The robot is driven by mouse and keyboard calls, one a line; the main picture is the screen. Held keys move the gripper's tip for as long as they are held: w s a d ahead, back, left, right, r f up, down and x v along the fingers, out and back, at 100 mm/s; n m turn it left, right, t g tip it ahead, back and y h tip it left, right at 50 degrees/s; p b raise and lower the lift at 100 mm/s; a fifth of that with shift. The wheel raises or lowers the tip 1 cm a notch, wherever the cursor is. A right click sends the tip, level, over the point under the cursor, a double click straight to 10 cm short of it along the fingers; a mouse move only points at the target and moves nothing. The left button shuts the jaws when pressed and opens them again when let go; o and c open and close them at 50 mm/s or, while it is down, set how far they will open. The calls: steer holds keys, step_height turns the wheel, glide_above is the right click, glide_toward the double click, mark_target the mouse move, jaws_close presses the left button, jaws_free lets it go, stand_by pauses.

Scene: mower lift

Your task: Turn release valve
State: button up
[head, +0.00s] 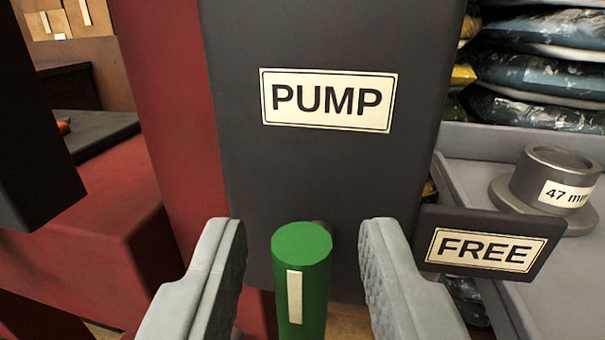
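A green cylindrical handle (304,280) with a pale stripe down its side stands upright at the bottom centre, in front of a dark panel. It looks like the release valve's handle; its lower end is out of the frame. My gripper (304,245) is open, with one grey finger on each side of the green handle. A gap shows between the handle and each finger. The dark panel (330,175) carries a sign (328,100) reading PUMP. A smaller dark plate (482,250) reading FREE is right of my right finger.
Red metal bodywork (110,225) fills the left, with a dark block (30,130) at the far left edge. At right, a grey tray (455,165) holds a metal collar (550,185) labelled 47 mm. Stacked bags (540,70) lie behind it.

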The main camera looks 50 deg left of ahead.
steer(key=shift+x, duration=0.85)
jaws_close()
